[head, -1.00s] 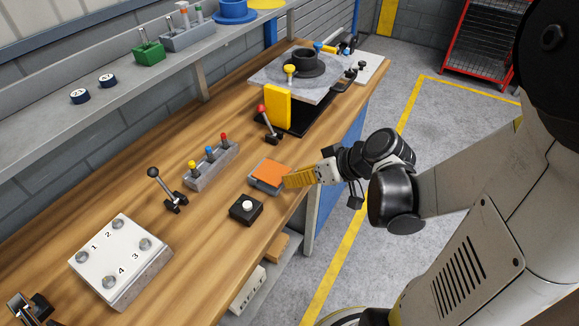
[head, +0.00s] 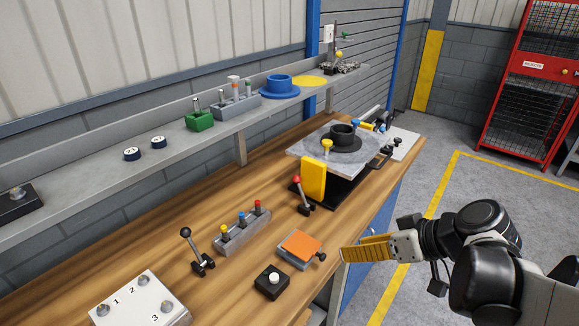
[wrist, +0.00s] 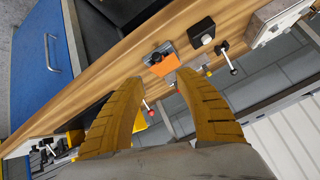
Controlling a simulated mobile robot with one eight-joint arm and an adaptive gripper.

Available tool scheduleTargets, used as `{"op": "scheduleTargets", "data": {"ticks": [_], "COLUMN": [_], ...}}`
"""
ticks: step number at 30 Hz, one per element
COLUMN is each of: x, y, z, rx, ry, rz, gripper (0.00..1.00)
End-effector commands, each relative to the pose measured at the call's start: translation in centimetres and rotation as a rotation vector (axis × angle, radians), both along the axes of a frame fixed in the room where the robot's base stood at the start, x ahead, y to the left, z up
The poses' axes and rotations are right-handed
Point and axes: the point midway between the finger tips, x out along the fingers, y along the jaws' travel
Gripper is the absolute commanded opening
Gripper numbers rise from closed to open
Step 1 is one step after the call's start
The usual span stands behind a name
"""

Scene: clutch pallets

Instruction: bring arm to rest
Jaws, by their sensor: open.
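My gripper (head: 345,252) has yellow ribbed fingers and is at the front edge of the workbench in the head view, just right of the orange-topped block (head: 301,245). In the wrist view the two fingers (wrist: 151,92) stand wide apart with nothing between them, so it is open and empty. The orange-topped block (wrist: 161,65) shows beyond the fingertips in the wrist view, apart from them.
On the wooden bench (head: 205,288) are a black button box (head: 271,284), a numbered white box (head: 142,305), levers and a round fixture (head: 343,139). A shelf (head: 70,205) runs behind.

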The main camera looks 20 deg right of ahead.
Motion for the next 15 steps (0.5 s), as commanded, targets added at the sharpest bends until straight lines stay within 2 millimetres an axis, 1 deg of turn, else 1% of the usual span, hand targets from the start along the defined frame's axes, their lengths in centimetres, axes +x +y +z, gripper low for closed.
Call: {"op": "scheduleTargets", "data": {"ticks": [3, 6, 15], "x": [-0.9, -1.2, -1.3], "y": [-0.7, -0.9, -0.9], "z": [1.0, 1.4, 1.5], "rx": [0.001, 0.001, 0.0], "ry": [0.0, 0.0, 0.0], "rz": [-0.002, 0.001, 0.001], "gripper": [0.41, 0.41, 0.41]}}
